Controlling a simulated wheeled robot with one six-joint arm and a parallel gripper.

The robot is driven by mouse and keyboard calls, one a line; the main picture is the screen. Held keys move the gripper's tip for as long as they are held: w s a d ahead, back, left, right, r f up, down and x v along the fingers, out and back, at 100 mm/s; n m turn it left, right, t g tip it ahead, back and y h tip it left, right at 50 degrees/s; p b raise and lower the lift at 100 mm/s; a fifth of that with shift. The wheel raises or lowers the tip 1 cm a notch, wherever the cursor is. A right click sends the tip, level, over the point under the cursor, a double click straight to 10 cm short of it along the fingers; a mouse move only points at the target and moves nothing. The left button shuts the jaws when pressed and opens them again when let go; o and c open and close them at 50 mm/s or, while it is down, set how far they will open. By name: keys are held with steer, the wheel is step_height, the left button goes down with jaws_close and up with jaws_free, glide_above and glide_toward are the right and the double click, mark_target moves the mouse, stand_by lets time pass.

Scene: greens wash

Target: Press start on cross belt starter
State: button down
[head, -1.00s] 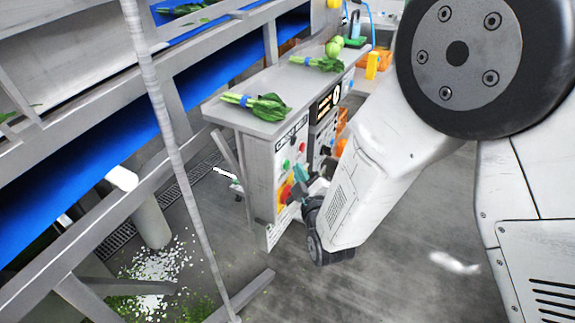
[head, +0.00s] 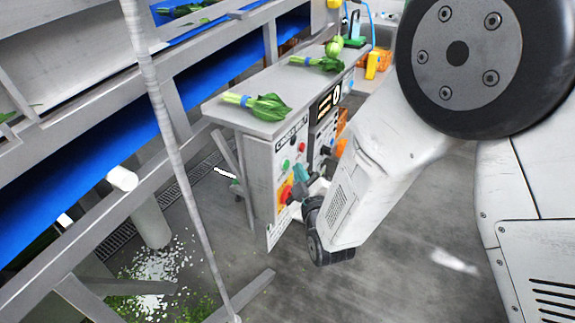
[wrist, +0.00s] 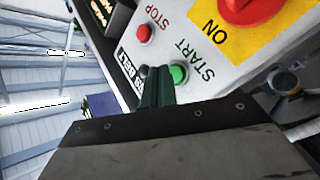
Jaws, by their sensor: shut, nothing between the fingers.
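The starter panel (head: 262,181) is the grey cabinet face at the centre of the head view, with a label across its top. In the wrist view the panel appears turned, with a green START button (wrist: 179,73), a red STOP button (wrist: 144,33) and a red rotary switch (wrist: 245,8) on a yellow ON plate. Its label, partly hidden by my fingers, ends in BELT. My gripper (wrist: 157,80) is shut and empty. Its dark green fingertips appear right beside the START button, overlapping its edge in the picture; I cannot tell whether they touch it.
Bundled greens (head: 262,105) lie on the cabinet top (head: 230,112). A second panel with a display (head: 327,100) stands just behind. A blue belt conveyor (head: 110,140) with a grey frame runs along the left. The floor (head: 400,250) to the right is clear.

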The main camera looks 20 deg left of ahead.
steer(key=shift+a, duration=0.15)
stand_by(0.5)
steer(key=shift+a, duration=0.3)
